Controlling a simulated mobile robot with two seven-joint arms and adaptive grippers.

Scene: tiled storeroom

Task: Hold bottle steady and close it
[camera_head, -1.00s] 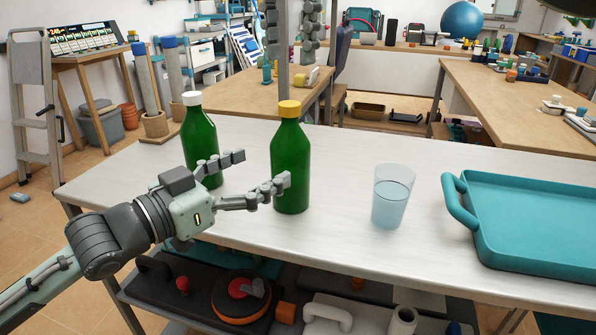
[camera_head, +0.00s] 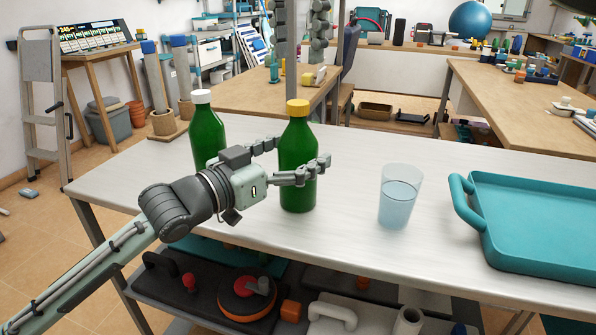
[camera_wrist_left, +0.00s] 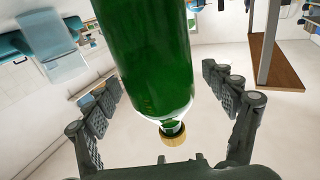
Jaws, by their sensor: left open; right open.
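A green bottle with a yellow cap (camera_head: 298,107) stands upright on the white table (camera_head: 350,155); its green body (camera_head: 297,145) also shows large and inverted in the left wrist view (camera_wrist_left: 152,50). The yellow cap (camera_wrist_left: 173,138) sits on its neck; I cannot tell whether it is tight. My left gripper (camera_head: 298,158) is open, with its fingers on either side of this bottle. In the left wrist view, gaps show between the bottle and both fingers. My right gripper (camera_head: 298,67) is open and empty, hanging fingers-down above and beyond the bottle.
A second green bottle with a white cap (camera_head: 201,97) stands just left, partly behind my left gripper. A glass with clear liquid (camera_head: 398,200) stands to the right, then a teal tray (camera_head: 530,215). The table between bottle and glass is clear.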

